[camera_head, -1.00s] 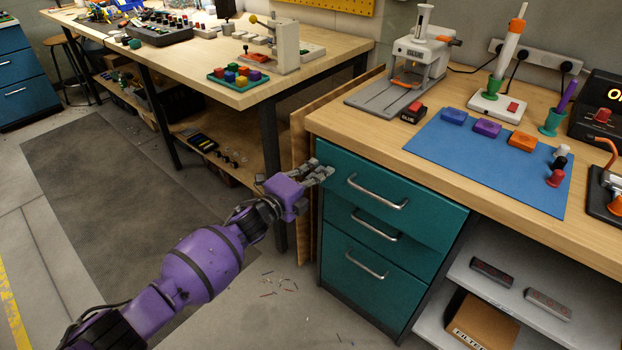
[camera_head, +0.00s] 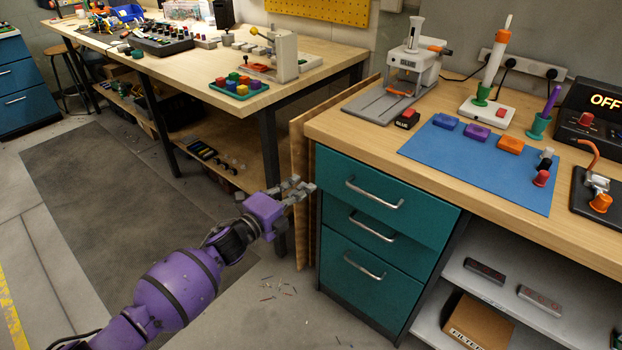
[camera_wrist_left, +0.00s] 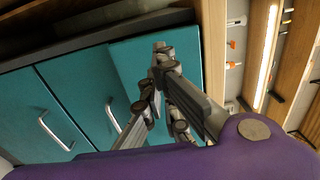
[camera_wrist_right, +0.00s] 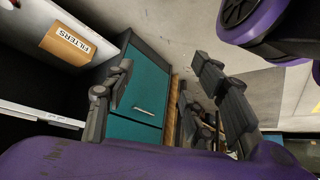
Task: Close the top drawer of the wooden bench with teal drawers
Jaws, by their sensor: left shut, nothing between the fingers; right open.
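The wooden bench (camera_head: 345,130) with teal drawers stands at the right in the head view. Its top drawer (camera_head: 420,222) has a silver handle (camera_head: 374,195) and stands out a little past the drawers below. This drawer also shows in the left wrist view (camera_wrist_left: 185,50). My left gripper (camera_head: 304,188) is shut and empty, just left of the top drawer's front edge; in the left wrist view its fingers (camera_wrist_left: 160,62) overlap the drawer front. Whether they touch it I cannot tell. My right gripper (camera_wrist_right: 160,85) is open and empty, with the drawers beyond it.
A blue mat (camera_head: 475,172) with small coloured parts lies on the bench top. Open shelves (camera_head: 490,300) with a cardboard box (camera_head: 478,325) are right of the drawers. A second workbench (camera_head: 215,62) stands behind at the left. The floor before the drawers is clear apart from small scraps.

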